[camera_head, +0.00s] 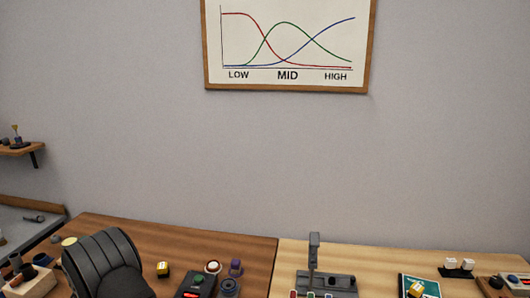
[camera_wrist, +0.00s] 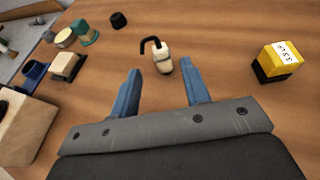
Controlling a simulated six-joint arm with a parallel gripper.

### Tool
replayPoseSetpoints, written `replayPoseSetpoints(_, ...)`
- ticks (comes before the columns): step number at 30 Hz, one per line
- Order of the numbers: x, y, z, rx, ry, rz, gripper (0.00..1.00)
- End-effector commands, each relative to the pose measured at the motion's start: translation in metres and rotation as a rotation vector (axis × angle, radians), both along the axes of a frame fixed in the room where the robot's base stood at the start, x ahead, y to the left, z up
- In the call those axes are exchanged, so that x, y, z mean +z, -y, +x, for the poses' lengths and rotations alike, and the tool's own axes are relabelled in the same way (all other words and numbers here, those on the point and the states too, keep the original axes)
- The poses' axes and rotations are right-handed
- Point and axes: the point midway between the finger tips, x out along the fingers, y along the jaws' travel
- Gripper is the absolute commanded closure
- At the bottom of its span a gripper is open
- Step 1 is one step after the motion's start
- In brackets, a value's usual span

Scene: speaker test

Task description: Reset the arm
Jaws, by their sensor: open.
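My gripper (camera_wrist: 160,66) shows in the wrist view as two blue fingers, spread apart with nothing held between them. It is over the brown wooden table (camera_wrist: 225,80). A small cream piece with a black hook (camera_wrist: 163,60) lies just beyond and between the fingertips, and I cannot tell whether they touch it. In the head view the gripper's fingers are not visible.
A yellow-and-black block (camera_wrist: 280,62) lies right of the fingers. A wooden block (camera_wrist: 28,125), a cream-topped piece (camera_wrist: 67,65), a teal piece (camera_wrist: 84,32) and a black cap (camera_wrist: 118,20) lie left. A control box (camera_head: 195,286) and grey stand (camera_head: 314,252) are on the tables.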

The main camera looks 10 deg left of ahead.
Motion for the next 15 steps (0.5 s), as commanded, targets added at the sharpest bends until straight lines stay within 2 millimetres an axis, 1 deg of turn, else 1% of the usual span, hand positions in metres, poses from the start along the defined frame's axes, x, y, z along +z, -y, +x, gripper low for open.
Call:
replayPoseSetpoints(1, -0.005, -0.003, 0.009, -0.004, -0.001, 0.0, 0.57)
replayPoseSetpoints(3, -0.01, -0.007, 0.02, -0.003, -0.001, 0.001, 0.57)
replayPoseSetpoints(12, -0.029, -0.024, 0.062, -0.002, 0.0, 0.0, 0.57)
replayPoseSetpoints(13, -0.028, -0.025, 0.062, -0.001, 0.0, 0.0, 0.57)
replayPoseSetpoints(15, -0.008, -0.025, 0.061, 0.0, 0.002, 0.004, 0.57)
